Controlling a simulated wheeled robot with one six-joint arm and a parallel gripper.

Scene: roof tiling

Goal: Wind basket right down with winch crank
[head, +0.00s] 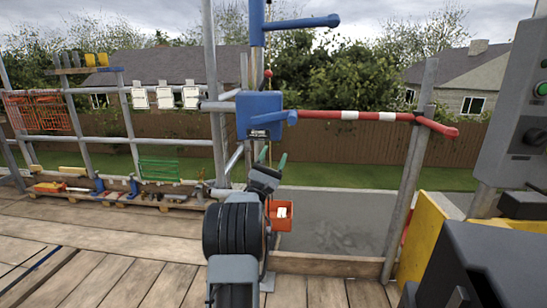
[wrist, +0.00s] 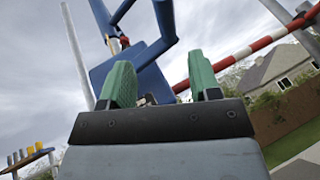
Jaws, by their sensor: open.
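The blue winch box (head: 260,115) is fixed to the scaffold pole in the upper middle of the head view. A short blue crank grip (head: 291,117) sticks out on its right side. The winch also shows in the wrist view (wrist: 108,72), beyond the fingers. The orange basket (head: 283,222) hangs below, right of my arm, with something pale in it; my arm may hide its left part. My gripper (head: 272,166) is below the winch, apart from the crank. Its green fingers are spread and empty in the wrist view (wrist: 160,88).
A red-and-white bar (head: 360,115) crosses right of the winch. A blue jib arm (head: 300,23) is overhead. A grey control box (head: 525,110) and yellow board (head: 420,240) stand at right. Tools lie on the low shelf (head: 110,200) at left.

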